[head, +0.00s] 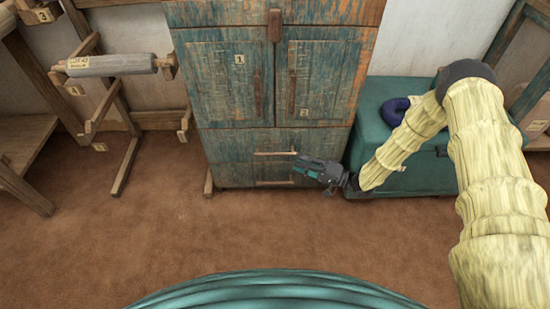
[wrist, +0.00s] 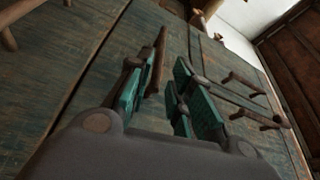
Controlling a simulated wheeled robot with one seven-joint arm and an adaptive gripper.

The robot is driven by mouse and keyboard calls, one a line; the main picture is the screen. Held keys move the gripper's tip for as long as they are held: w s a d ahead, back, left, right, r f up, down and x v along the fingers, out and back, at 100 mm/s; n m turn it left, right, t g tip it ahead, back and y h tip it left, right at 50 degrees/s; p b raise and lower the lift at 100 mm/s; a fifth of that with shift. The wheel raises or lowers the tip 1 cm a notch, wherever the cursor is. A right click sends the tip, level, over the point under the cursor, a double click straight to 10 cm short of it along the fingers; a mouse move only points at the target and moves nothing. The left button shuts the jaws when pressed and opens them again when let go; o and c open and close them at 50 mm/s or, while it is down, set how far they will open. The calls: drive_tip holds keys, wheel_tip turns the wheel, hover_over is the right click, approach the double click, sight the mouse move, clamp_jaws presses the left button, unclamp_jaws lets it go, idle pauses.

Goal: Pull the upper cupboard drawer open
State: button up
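The cupboard (head: 222,140) is worn teal wood, with two doors above two drawers. The upper drawer (head: 235,145) looks flush with the front, and its pale bar handle (head: 275,153) lies level. My gripper (head: 306,167) is just right of that handle and slightly below it, close to the cupboard front. In the wrist view my gripper (wrist: 165,92) is open, with teal pads apart. The upper drawer's handle (wrist: 160,48) appears between the fingers' directions, partly hidden by the left finger. I cannot tell whether they touch. The lower drawer's handle (head: 275,183) is beneath.
Two door handles (wrist: 245,84) stick out to the right in the wrist view. A teal chest (head: 425,170) with a dark blue ring (head: 393,111) stands right of the cupboard. A wooden frame with a grey roll (head: 110,64) is at left. The brown floor (head: 190,230) in front is clear.

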sight(275, 155)
drive_tip(key=b+x, duration=0.2)
drive_tip(key=x, duration=0.8)
drive_tip(key=shift+w+a, duration=0.1)
drive_tip(key=shift+a, duration=0.05)
drive_tip(key=shift+c, duration=0.5)
clamp_jaws()
